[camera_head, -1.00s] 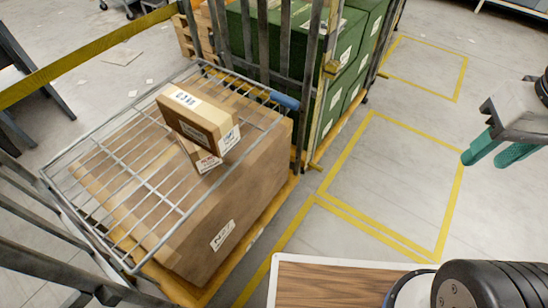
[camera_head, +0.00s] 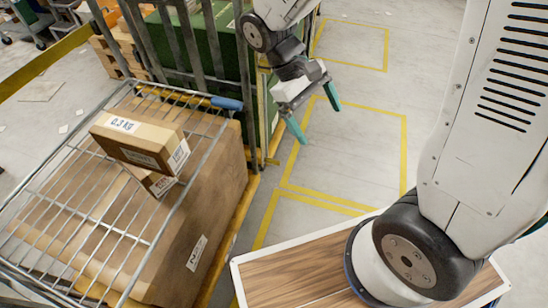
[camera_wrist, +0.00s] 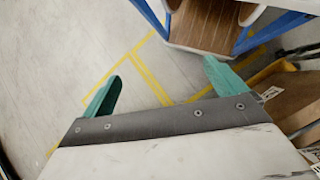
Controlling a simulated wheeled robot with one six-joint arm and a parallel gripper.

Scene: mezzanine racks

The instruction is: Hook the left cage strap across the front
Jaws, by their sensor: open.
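The roll cage with grey metal bars (camera_head: 180,40) stands at upper left and holds green crates (camera_head: 220,50). A yellow strip (camera_head: 261,112) runs down its right post; I cannot tell whether this is the strap, and no hook is clear. My gripper (camera_head: 319,125) is open and empty, with green fingers pointing down, to the right of that post and apart from it. In the wrist view, my gripper (camera_wrist: 162,68) has its fingers spread over floor, with nothing between them.
A wire shelf (camera_head: 150,225) with a blue handle (camera_head: 226,103) lies over a large brown carton (camera_head: 215,215). Small boxes (camera_head: 140,138) rest on it. A wood-topped surface (camera_head: 300,270) is at the front. Yellow-lined floor (camera_head: 350,150) to the right is clear.

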